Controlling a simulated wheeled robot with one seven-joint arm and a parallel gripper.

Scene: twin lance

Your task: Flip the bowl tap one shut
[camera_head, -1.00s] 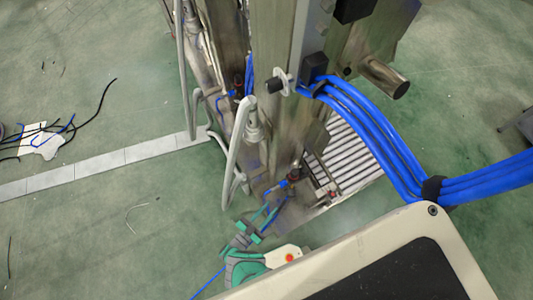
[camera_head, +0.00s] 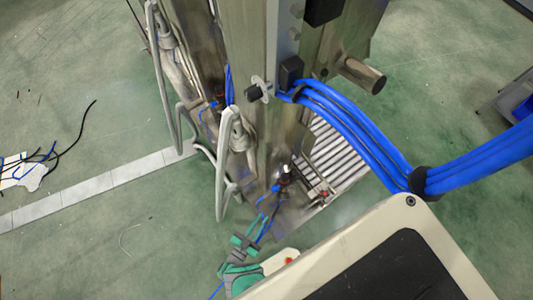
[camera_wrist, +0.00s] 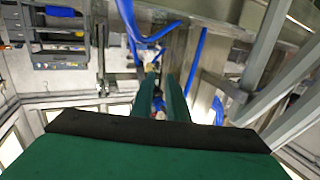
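A metal machine (camera_head: 250,60) with upright columns stands in the middle of the head view. Low on it is a small fitting (camera_head: 284,175) with dark, red and blue parts, possibly the bowl tap; I cannot tell which tap is one, nor its handle position. My green and dark gripper (camera_head: 251,231) is just below and left of this fitting, its tips hard to make out. In the wrist view my two green fingers (camera_wrist: 161,78) point forward with a gap between them. Small blue, red and white parts show in the gap; I see nothing clamped. Contact cannot be told.
Bent grey pipes (camera_head: 222,165) stand left of my gripper. Thick blue hoses (camera_head: 350,130) arch to the right. A slatted metal grate (camera_head: 335,150) lies behind. Loose cables (camera_head: 60,150) lie on the green floor at left. Shelves (camera_wrist: 55,35) show in the wrist view.

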